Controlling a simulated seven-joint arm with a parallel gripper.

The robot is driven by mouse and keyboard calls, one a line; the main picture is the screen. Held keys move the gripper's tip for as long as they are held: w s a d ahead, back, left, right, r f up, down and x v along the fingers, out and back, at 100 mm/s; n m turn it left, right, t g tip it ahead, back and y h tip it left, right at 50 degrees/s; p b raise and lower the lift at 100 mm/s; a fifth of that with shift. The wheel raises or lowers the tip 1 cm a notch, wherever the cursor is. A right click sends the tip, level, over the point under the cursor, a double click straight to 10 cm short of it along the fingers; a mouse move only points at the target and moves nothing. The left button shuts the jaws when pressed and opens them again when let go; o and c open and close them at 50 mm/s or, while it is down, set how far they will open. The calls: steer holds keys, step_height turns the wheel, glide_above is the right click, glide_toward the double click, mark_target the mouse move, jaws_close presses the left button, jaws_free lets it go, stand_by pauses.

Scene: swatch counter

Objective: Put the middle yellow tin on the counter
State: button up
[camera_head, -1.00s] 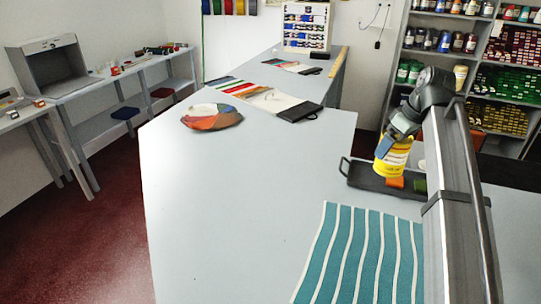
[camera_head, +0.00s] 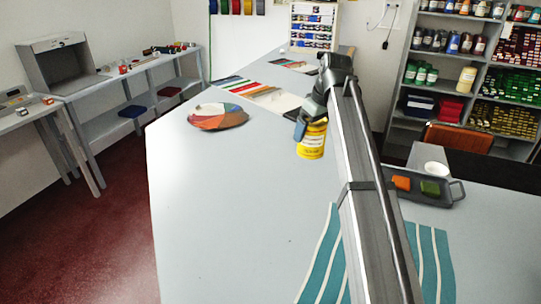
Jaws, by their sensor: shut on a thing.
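A yellow tin (camera_head: 311,142) with a white label band is held upright by my gripper (camera_head: 312,119), which is shut on it at the tin's upper part. The fingers are partly hidden by the arm and the tin. The tin is over the grey counter (camera_head: 230,200), right of the round colour-patterned plate; I cannot tell whether its base touches the surface. Another yellow tin (camera_head: 467,79) stands on the shelf at the back right.
A teal striped cloth (camera_head: 430,258) lies at the front.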

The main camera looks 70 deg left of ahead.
mark_target(320, 122)
steer(key=shift+w+a+r+m, duration=0.25)
steer(key=shift+w+a+m, duration=0.25)
steer(key=shift+a+m, duration=0.15)
steer(key=shift+w+a+m+t, duration=0.15)
steer(key=shift+m+t, duration=0.35)
steer(key=shift+m, duration=0.35)
steer(key=shift+f, duration=4.95)
steer(key=shift+f, duration=0.15)
steer(key=o, duration=1.2)
steer(key=v, duration=1.2)
